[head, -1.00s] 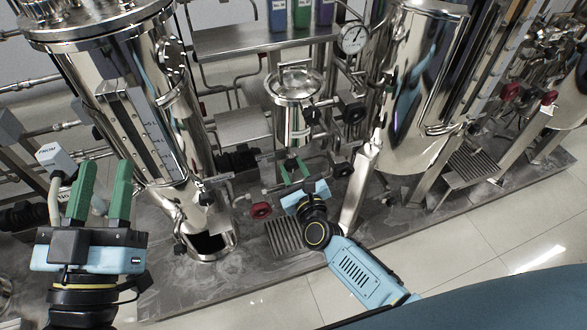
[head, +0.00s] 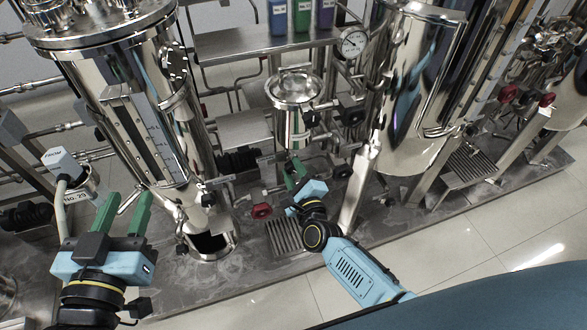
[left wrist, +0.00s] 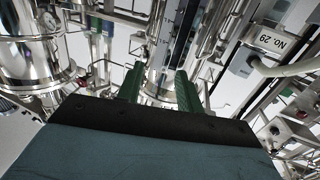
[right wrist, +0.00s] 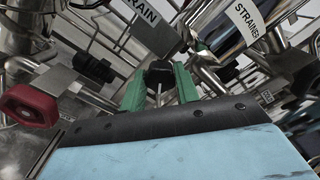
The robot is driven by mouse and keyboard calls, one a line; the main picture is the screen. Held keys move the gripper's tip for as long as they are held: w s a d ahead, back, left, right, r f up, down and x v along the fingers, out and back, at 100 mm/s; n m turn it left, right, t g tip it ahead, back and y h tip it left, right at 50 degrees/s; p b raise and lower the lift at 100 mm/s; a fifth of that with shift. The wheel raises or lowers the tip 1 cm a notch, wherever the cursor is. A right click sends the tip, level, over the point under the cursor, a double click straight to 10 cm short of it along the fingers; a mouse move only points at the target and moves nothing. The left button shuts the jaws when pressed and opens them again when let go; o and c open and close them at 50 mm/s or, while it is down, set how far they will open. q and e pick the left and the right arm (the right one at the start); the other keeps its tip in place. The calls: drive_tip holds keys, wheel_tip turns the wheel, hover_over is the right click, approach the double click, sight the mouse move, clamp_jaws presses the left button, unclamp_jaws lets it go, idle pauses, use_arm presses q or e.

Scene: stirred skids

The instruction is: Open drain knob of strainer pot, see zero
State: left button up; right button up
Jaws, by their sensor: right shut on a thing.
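The strainer pot (head: 292,122) is a small steel vessel with a round lid, in the middle of the head view. Its label (right wrist: 248,22) shows in the right wrist view. My right gripper (head: 295,172) is below the pot with its green fingers shut on a black knob (right wrist: 160,72), beneath a plate marked DRAIN (right wrist: 140,18). In the head view the fingers and wrist largely hide the knob. A round dial gauge (head: 353,43) stands right of the pot; its reading is too small to tell. My left gripper (head: 123,208) is open and empty at the lower left.
A tall steel column (head: 125,70) stands left of the pot and a large tank (head: 415,90) stands right. A red valve handle (head: 261,211) sits near my right gripper. Pipes crowd around it. Coloured containers (head: 301,15) stand on the shelf behind.

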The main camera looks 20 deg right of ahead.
drive_tip(key=n+p, duration=0.1)
drive_tip(key=n, duration=0.5)
drive_tip(key=shift+n+p, duration=0.3)
drive_tip(key=shift+p, duration=0.1)
drive_tip(key=n+p, duration=0.1)
drive_tip(key=n, duration=0.5)
drive_tip(key=shift+n+p, duration=0.3)
drive_tip(key=shift+p, duration=0.05)
use_arm(q)
drive_tip(key=s+a+f+g+y, duration=0.2)
drive_tip(key=s+f+g, duration=0.2)
drive_tip(key=f+g, duration=0.1)
drive_tip(key=s+a+f+g+y, duration=0.1)
drive_tip(key=s+a+f+g, duration=0.2)
drive_tip(key=s+f+g, duration=0.2)
drive_tip(key=shift+s+a+f+n+g+y, duration=0.3)
drive_tip(key=shift+f+g+y, duration=0.1)
drive_tip(key=shift+f, duration=1)
use_arm(e)
drive_tip(key=shift+f+n, duration=0.1)
drive_tip(key=shift+n, duration=0.8)
drive_tip(key=o, duration=1)
